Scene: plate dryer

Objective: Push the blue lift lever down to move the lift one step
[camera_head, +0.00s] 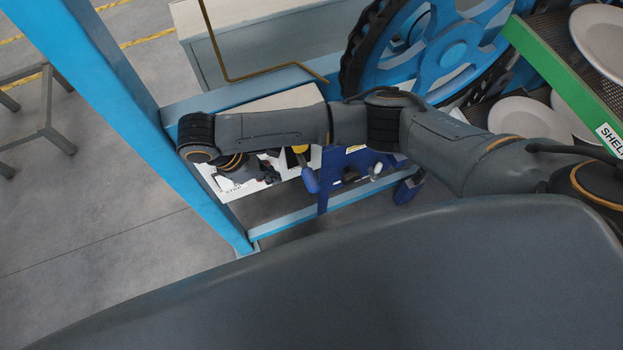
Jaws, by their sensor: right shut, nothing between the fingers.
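A dark blue lever plate (345,165) stands on the light blue frame below my right arm. A blue rounded handle (310,179) sticks out at its left, close to a yellow part. A second blue handle (409,188) is at its right. I cannot tell which handle is the lift lever. My right gripper (269,177) is shut and empty, a little left of the left handle and seemingly apart from it. My arm hides the upper part of the lever area. My left gripper is not in view.
A large blue wheel with a black toothed rim (362,45) stands behind. White plates (525,117) lie on racks with a green edge at the right. A blue post (100,80) runs down the left. A white labelled panel (228,192) is beside the gripper. A grey stool stands far left.

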